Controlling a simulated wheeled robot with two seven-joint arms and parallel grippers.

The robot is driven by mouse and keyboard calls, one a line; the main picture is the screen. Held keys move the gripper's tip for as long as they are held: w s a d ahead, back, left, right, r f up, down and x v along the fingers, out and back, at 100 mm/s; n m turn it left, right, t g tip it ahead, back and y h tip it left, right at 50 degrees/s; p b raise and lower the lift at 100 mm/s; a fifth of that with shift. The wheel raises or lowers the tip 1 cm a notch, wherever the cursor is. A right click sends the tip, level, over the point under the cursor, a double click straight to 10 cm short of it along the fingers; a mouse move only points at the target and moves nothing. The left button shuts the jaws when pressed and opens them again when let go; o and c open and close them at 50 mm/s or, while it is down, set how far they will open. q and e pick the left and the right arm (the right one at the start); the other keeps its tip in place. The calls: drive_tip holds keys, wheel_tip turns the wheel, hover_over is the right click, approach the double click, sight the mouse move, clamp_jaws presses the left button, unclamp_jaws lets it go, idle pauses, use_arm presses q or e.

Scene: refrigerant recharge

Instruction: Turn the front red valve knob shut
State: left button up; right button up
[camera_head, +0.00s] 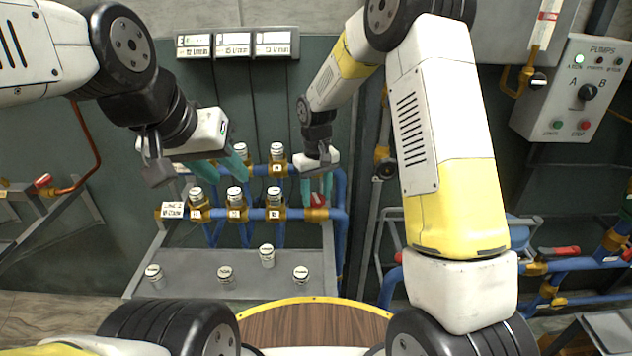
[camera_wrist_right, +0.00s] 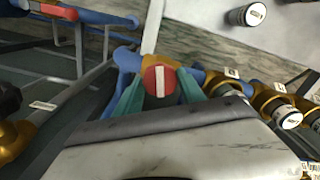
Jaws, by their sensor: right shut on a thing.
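The front red valve knob (camera_head: 317,200) sits at the right end of the front blue pipe, on a brass valve body. My right gripper (camera_head: 317,188) comes down on it from above, with its teal fingers on either side. In the right wrist view the knob (camera_wrist_right: 160,81) is a round red disc with a pale bar across its face, and the fingers are shut on it. My left gripper (camera_head: 222,171) is empty, its teal fingers apart, above the left part of the pipe rows.
Several white-capped brass fittings (camera_head: 235,198) stand along the blue pipes, left of the knob. Several loose caps (camera_head: 226,272) stand on the grey shelf (camera_head: 195,262) below. A pump control box (camera_head: 578,90) is at the upper right. Further pipes with a red handle (camera_head: 560,251) are at right.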

sight(316, 197)
drive_tip(key=shift+w+m, duration=0.1)
drive_tip(key=shift+m, duration=1.5)
drive_tip(key=o, duration=1.4)
drive_tip(key=shift+c, duration=0.2)
wheel_tip(316, 197, up, 7)
drive_tip(key=shift+f, duration=0.1)
drive_tip(key=shift+r, duration=0.5)
